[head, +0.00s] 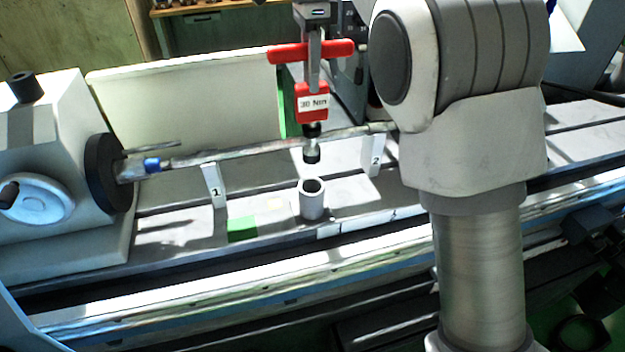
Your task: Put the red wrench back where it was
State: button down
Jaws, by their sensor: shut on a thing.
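The red wrench (312,103) has a red T-shaped handle and a body with a white label reading "30 Nm". A black and metal tip points down from it. My gripper (314,82) is shut on the wrench near its crossbar, from above. The wrench hangs upright, its tip above and apart from a grey hollow cylinder (312,201) standing on the machine bed. The cylinder's open top shows a dark hole. The fingertips are partly hidden by the wrench.
A long shaft (245,148) runs behind the wrench tip from the left chuck (108,173). Upright plates marked 1 (214,185) and 2 (375,157) stand near it. A green block (242,229) lies left of the cylinder. My arm covers the right side.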

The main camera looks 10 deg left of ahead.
aim_at(311, 149)
notch_tip(311, 149, down, 17)
jog(key=shift+r+b, duration=0.15)
jog(key=shift+b, duration=0.75)
jog(key=shift+f, duration=0.2)
jog(key=c, duration=0.6)
grip_release()
jog(key=shift+s, duration=0.1)
jog(key=shift+o, duration=0.2)
